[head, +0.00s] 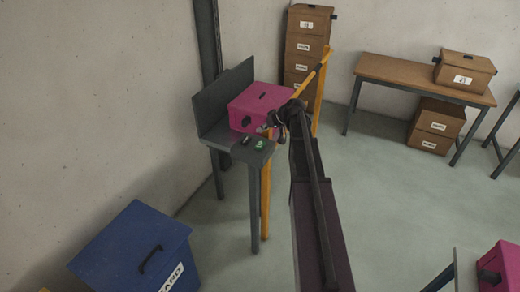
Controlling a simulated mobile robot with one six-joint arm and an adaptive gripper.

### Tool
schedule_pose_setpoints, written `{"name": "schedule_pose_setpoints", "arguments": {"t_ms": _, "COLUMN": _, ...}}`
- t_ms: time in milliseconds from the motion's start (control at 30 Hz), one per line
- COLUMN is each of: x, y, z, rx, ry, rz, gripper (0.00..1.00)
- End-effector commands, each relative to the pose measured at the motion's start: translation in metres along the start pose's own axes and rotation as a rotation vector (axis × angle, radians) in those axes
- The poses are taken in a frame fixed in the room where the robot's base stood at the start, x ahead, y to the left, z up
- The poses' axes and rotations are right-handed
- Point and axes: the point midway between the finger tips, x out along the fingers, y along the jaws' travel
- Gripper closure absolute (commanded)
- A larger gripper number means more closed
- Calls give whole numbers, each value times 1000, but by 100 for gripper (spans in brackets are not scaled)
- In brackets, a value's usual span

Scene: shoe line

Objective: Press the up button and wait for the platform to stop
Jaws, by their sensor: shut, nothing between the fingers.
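A small grey platform (212,132) on legs stands against the wall, with a raised grey panel along its far left side. Near its front edge are a green button (260,145) and a dark button (246,140). I cannot read which one is marked up. A pink box (258,103) sits on the platform behind the buttons. My gripper (265,129) is shut and empty, just beyond the green button and in front of the pink box. It looks apart from the button, though the exact gap is hard to tell.
Yellow posts (319,98) stand close behind my arm at the platform's right. Several brown boxes (305,48) are stacked behind. A blue bin (128,250) stands front left. A wooden table (400,70) is at the back right. The floor between is clear.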

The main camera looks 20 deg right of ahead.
Motion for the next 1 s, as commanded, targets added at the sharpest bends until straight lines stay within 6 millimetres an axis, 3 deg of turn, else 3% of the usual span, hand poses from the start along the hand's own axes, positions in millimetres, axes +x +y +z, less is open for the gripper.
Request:
{"name": "schedule_pose_setpoints", "arguments": {"t_ms": 500, "x": 30, "y": 23, "z": 22, "rx": 1, "ry": 0, "rz": 0, "gripper": 100}}
{"name": "schedule_pose_setpoints", "arguments": {"t_ms": 1000, "x": 33, "y": 26, "z": 25, "rx": 1, "ry": 1, "rz": 1, "gripper": 100}}
